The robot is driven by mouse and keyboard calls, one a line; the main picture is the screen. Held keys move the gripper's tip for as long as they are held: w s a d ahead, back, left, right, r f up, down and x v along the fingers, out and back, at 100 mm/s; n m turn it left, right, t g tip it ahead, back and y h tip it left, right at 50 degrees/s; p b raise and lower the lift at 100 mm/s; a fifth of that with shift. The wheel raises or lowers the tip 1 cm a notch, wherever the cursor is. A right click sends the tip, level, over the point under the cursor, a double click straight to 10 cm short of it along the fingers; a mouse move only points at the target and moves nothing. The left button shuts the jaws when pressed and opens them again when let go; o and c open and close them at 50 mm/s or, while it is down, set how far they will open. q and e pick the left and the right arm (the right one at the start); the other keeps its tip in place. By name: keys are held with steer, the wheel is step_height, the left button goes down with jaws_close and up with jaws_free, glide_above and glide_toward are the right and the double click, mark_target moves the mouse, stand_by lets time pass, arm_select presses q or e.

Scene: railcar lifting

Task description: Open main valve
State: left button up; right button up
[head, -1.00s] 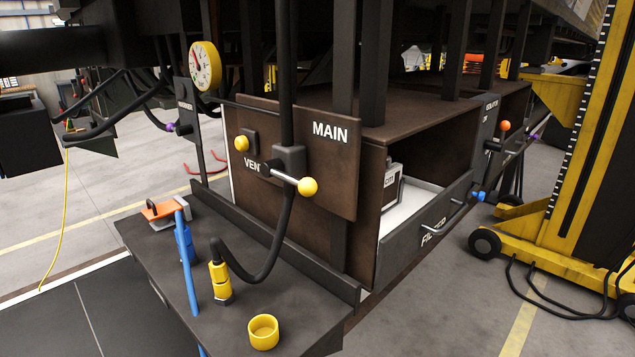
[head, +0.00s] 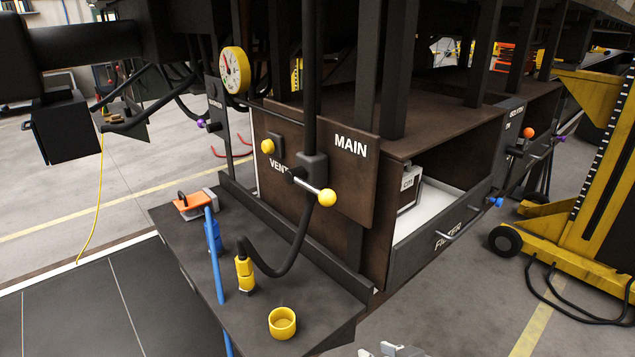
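The main valve has a silver lever with a yellow ball knob (head: 327,198). The lever comes out of a dark valve body (head: 313,168) on the brown panel marked MAIN (head: 352,175), and points right and slightly down. A black hose runs down from the valve to a yellow fitting (head: 244,274) on the dark shelf. A yellow VENT button (head: 268,147) sits left of the valve. Pale grey tips of what looks like my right gripper (head: 392,350) show at the bottom edge, well below the lever; their opening is unclear. My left gripper is out of view.
The dark shelf (head: 205,255) juts out below the panel, holding an orange padlock-like item (head: 194,205), a blue strap (head: 215,265) and a yellow cup (head: 282,322). A gauge (head: 235,70) hangs above left. A yellow wheeled jack (head: 600,200) stands right. Floor between is clear.

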steer(key=w+a+r+n+t+y, duration=0.1)
steer(key=w+r+y, duration=0.15)
steer(key=r, duration=0.35)
steer(key=w+a+r+t+y, duration=0.1)
steer(key=w+a+r+t, duration=0.1)
steer(key=w+r, duration=0.3)
steer(key=n+t+y, duration=0.1)
steer(key=t+y, duration=0.1)
steer(key=y, duration=0.1)
glide_toward(317, 189)
steer(key=p+x, duration=0.1)
steer(key=x, duration=0.2)
steer(key=p+x, duration=0.2)
steer(key=x, duration=0.1)
steer(key=p+x, duration=0.2)
steer(key=x, duration=0.2)
steer(key=shift+f, duration=0.3)
steer(key=c, duration=0.6)
steer(key=shift+w+a+f, duration=0.1)
steer(key=shift+w+f, duration=0.05)
steer(key=shift+w, duration=0.05)
jaws_close()
